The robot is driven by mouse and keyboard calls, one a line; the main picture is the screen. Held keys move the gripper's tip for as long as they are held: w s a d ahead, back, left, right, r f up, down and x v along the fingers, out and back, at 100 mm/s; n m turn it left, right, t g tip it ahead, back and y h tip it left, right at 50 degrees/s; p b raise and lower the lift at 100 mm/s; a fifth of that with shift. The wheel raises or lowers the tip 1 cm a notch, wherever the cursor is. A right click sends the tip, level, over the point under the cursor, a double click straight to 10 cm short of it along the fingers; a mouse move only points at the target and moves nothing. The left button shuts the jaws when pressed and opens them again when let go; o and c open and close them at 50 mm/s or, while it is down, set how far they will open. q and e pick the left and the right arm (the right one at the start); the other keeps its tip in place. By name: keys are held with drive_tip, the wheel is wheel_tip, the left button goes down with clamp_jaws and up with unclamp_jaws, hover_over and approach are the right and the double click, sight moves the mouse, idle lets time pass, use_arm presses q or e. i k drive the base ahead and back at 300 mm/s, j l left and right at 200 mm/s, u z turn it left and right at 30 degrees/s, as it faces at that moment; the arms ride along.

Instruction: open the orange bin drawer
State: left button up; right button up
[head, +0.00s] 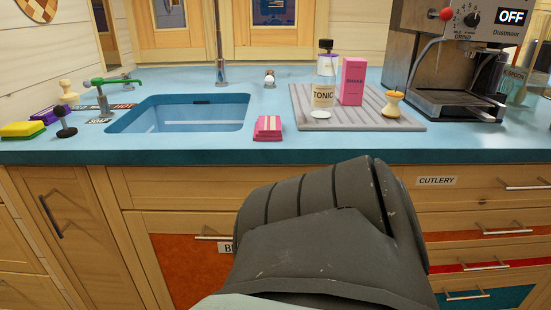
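The orange bin drawer (186,274) is in the cabinet under the sink, in the lower left middle of the head view. It has an orange panel in a light wood frame and looks shut. Its metal bar handle (212,237) shows near the top of the panel. A white label (225,248) beginning with "B" sits just below the handle, and the rest of it is hidden. A large dark grey part of my own arm covers the drawer's right side. Neither gripper's fingers show in this view.
The blue counter (200,151) runs above the drawer, with a sink (180,115), a pink packet (268,128) and a grey tray (400,122). A tall cabinet door (70,225) is left of the drawer. Several drawers, including cutlery (480,199), are at right.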

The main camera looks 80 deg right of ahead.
sight(186, 257)
drive_tip(key=l+z, duration=0.15)
drive_tip(key=z, duration=1.95)
